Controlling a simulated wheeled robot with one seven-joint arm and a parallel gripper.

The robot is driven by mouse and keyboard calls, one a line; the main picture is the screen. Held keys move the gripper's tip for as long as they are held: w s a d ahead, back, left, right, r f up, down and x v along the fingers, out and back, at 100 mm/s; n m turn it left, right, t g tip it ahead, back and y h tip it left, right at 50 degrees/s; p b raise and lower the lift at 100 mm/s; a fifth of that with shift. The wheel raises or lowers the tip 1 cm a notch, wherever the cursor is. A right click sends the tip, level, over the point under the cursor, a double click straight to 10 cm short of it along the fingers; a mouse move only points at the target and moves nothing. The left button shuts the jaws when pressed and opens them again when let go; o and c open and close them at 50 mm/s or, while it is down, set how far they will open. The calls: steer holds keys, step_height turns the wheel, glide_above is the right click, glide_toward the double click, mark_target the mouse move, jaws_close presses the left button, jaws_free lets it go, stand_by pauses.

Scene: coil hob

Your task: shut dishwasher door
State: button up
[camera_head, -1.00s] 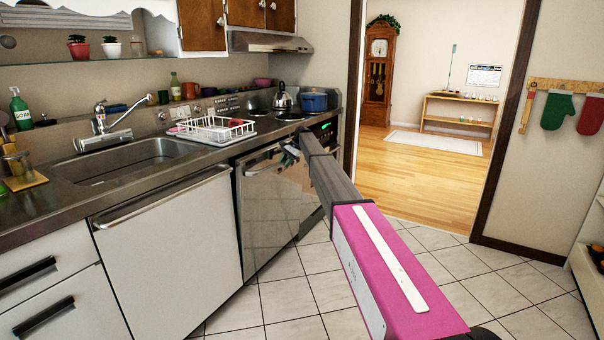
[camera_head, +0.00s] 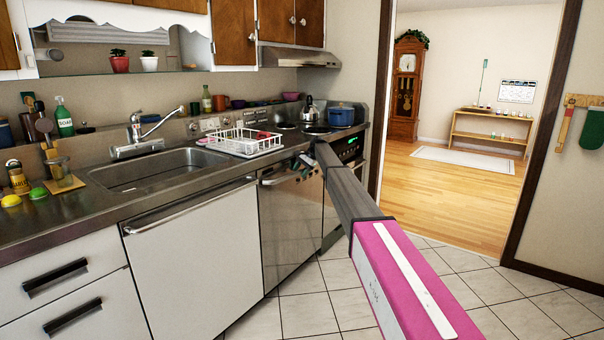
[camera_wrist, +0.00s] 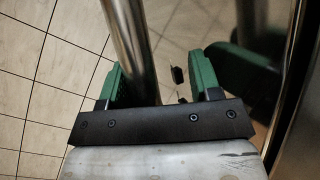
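The stainless steel dishwasher door (camera_head: 292,225) stands upright under the counter in the head view, between a white panel and the stove. It looks flush or nearly so; I cannot tell whether a small gap remains. My gripper (camera_head: 305,162) is at the door's upper right, by its handle (camera_head: 275,180). In the wrist view my gripper (camera_wrist: 158,85) has its two green fingers apart. The metal handle bar (camera_wrist: 132,45) runs between them, close to the left finger, with a gap to the right finger. The shiny door (camera_wrist: 215,60) reflects the floor and a finger.
A white panel with a bar handle (camera_head: 195,255) is left of the dishwasher. The sink (camera_head: 160,170) and a white dish rack (camera_head: 240,142) are on the counter above. A blue pot (camera_head: 341,117) and kettle (camera_head: 309,112) stand on the hob. The tiled floor (camera_head: 305,315) in front is clear.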

steer(key=shift+s+d, duration=0.1)
stand_by(0.5)
steer(key=shift+d+r, duration=0.1)
steer(key=v, duration=1)
steer(key=shift+d+r, duration=0.15)
steer(key=shift+r, duration=0.05)
steer(key=shift+s, duration=0.1)
steer(key=s+d+f+n+h, duration=0.1)
steer(key=s+d+f, duration=0.3)
steer(key=s+f, duration=0.5)
steer(key=s+d+f+h, duration=0.1)
steer(key=s+d+f, duration=0.2)
steer(key=s+f, duration=0.55)
steer(key=s+d+f+n+h, duration=0.1)
steer(key=s+d+f, duration=0.3)
steer(key=s, duration=1.3)
steer(key=s+d+f+n+t+h, duration=0.1)
steer(key=s+d+f+n+h, duration=0.1)
steer(key=s, duration=1.5)
steer(key=s+d+f+n+h, duration=0.1)
steer(key=s+d+f, duration=0.6)
steer(key=s, duration=1.1)
steer(key=shift+d+n, duration=0.35)
steer(key=shift+n, duration=0.55)
